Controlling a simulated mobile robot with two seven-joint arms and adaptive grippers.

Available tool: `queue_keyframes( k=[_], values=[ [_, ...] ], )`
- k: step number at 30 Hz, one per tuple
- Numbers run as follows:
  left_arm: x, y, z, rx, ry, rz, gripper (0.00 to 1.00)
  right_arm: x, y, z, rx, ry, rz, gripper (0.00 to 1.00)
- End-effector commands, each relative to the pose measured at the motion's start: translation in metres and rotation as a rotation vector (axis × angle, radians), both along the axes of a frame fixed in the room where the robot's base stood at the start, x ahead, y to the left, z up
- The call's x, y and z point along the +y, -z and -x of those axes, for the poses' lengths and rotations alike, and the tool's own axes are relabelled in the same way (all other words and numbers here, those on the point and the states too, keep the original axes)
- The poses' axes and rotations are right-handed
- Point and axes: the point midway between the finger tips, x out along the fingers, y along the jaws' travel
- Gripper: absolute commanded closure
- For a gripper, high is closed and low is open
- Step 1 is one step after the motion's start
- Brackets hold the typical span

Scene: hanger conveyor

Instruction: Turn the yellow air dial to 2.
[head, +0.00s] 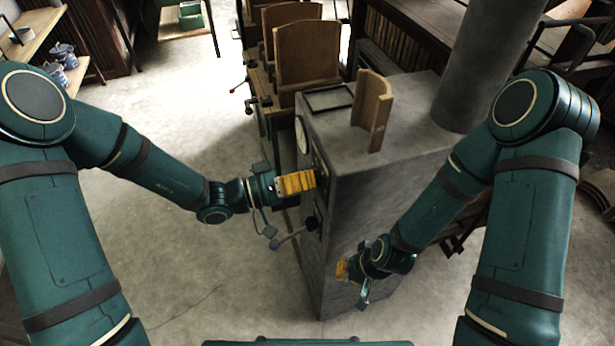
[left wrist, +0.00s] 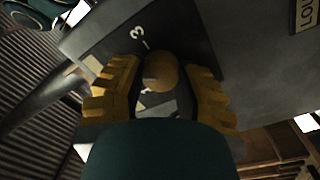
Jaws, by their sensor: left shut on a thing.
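The yellow air dial (left wrist: 160,72) shows in the left wrist view as a rounded yellow knob on a dark panel. A white "3" (left wrist: 138,33) is printed beyond it, and other markings are partly covered. My left gripper (head: 312,180) is at the side face of the grey cabinet. In the left wrist view its yellow fingers (left wrist: 162,92) stand on both sides of the dial, shut on it. The dial's pointer and the "2" cannot be made out. My right gripper (head: 350,278) hangs low in front of the cabinet, away from the dial; its finger gap is unclear.
The grey cabinet (head: 350,205) carries a round white gauge (head: 301,135), a dark knob (head: 311,223) and a lever (head: 290,236) below my left gripper. A curved wooden piece (head: 372,110) stands on top. A label plate (left wrist: 306,14) is at the wrist view's upper right. Open floor lies left.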

Motion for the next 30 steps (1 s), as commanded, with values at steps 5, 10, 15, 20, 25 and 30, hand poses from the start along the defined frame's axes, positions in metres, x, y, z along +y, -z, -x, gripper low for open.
queue_keyframes(
  k=[5,10,15,20,25,30],
  values=[
    [0.0,-0.001,-0.001,-0.007,-0.002,-0.001,1.0,0.0,0.0,0.0,0.0,0.0,0.0,1.0],
    [0.0,-0.001,-0.001,-0.007,-0.002,-0.001,1.0,0.0,0.0,0.0,0.0,0.0,0.0,1.0],
    [0.0,-0.001,-0.001,-0.006,-0.002,0.0,0.33,0.0,0.0,0.0,0.0,0.0,0.0,1.0],
    [0.0,-0.001,-0.001,-0.006,-0.002,0.0,0.33,0.0,0.0,0.0,0.0,0.0,0.0,1.0],
    [0.001,0.0,0.0,-0.005,-0.002,0.0,0.33,0.0,0.0,0.0,0.0,0.0,0.0,1.0],
    [0.017,0.0,0.003,-0.006,-0.005,-0.002,0.33,0.0,0.0,0.0,0.0,0.0,0.0,1.0]
  ],
)
